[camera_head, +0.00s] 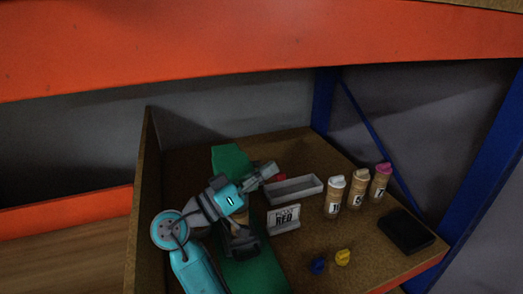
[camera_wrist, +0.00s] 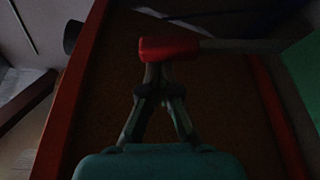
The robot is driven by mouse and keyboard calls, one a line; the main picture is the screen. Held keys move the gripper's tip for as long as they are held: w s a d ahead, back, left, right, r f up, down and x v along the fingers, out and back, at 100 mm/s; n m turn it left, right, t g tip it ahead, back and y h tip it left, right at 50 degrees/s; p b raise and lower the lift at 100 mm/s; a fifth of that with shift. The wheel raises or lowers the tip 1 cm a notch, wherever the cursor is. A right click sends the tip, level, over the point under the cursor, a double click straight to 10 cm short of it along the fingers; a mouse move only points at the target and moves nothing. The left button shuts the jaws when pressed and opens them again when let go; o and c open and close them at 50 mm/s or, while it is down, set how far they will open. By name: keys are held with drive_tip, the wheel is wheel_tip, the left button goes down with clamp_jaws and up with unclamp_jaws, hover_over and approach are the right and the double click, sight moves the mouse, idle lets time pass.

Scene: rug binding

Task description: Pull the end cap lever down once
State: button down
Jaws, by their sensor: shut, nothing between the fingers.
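The end cap lever shows in the wrist view as a red grip (camera_wrist: 170,49) on a grey bar (camera_wrist: 245,46) that runs off to the right. My gripper (camera_wrist: 157,72) is shut and empty. Its fingertips meet at the lower edge of the red grip, towards its left end; I cannot tell whether they touch it. In the head view a small red part (camera_head: 280,177) shows beside the grey end of my arm, and it may be the same grip. My fingertips cannot be made out there.
A green strip (camera_head: 270,272) lies under my arm. A grey tray (camera_head: 293,191) and a sign reading RED (camera_head: 284,219) stand to its right. Beyond are three lidded cups (camera_head: 357,188), a black box (camera_head: 406,231), and small blue (camera_head: 318,266) and yellow (camera_head: 343,257) pieces.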

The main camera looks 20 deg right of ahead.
drive_tip(key=shift+s+f+m+g, duration=0.2)
drive_tip(key=shift+s+f+m, duration=0.2)
drive_tip(key=shift+f, duration=0.5)
drive_tip(key=shift+s+f+m+g, duration=0.25)
drive_tip(key=shift+f+m, duration=0.2)
drive_tip(key=shift+f, duration=0.45)
drive_tip(key=shift+s+f+m+g, duration=0.15)
drive_tip(key=shift+s+f+m, duration=0.25)
drive_tip(key=shift+f, duration=0.5)
drive_tip(key=shift+w+f, duration=0.1)
wheel_tip(320, 180, up, 11)
